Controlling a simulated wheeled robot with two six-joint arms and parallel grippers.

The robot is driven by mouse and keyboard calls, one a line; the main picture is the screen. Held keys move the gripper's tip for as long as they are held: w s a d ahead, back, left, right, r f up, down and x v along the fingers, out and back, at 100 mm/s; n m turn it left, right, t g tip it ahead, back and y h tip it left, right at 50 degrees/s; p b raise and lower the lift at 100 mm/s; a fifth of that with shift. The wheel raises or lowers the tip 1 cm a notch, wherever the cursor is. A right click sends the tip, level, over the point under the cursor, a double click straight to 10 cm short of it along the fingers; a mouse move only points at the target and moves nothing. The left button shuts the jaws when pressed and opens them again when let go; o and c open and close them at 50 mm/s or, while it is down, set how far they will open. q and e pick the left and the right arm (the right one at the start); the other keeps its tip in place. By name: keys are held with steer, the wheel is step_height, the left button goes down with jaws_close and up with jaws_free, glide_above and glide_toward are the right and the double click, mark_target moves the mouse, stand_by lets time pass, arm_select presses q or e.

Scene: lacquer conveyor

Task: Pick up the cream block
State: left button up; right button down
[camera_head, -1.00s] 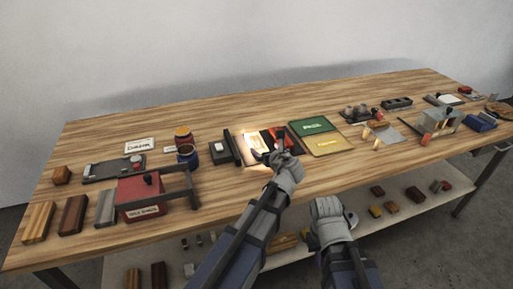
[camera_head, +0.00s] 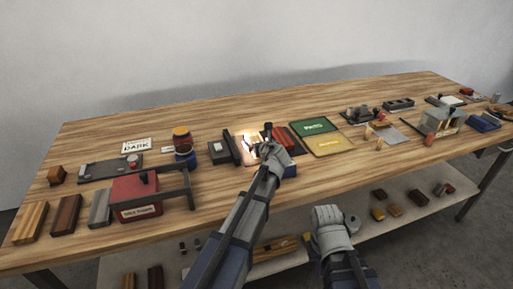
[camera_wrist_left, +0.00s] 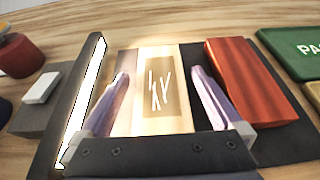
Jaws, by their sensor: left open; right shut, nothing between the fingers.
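The cream block (camera_wrist_left: 160,88) is pale wood with a tan patch and white scratch marks. In the wrist view it lies on a dark mat, under a bright light, between the two fingers of my left gripper (camera_wrist_left: 158,78). The fingers are spread along its two sides; whether they touch it I cannot tell. In the head view the left gripper (camera_head: 264,146) hides much of the block. My right gripper (camera_head: 328,217) is shut and empty, in front of the table's front edge.
A red block (camera_wrist_left: 250,80) lies close on the right. A dark upright bar with a lit strip (camera_wrist_left: 88,90) stands close on the left. Green (camera_head: 315,127) and yellow (camera_head: 328,145) trays lie further right. A red box (camera_head: 136,196) stands left.

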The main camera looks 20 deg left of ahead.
arm_select(q)
steer(key=shift+x, duration=0.8)
steer(key=c, duration=1.4)
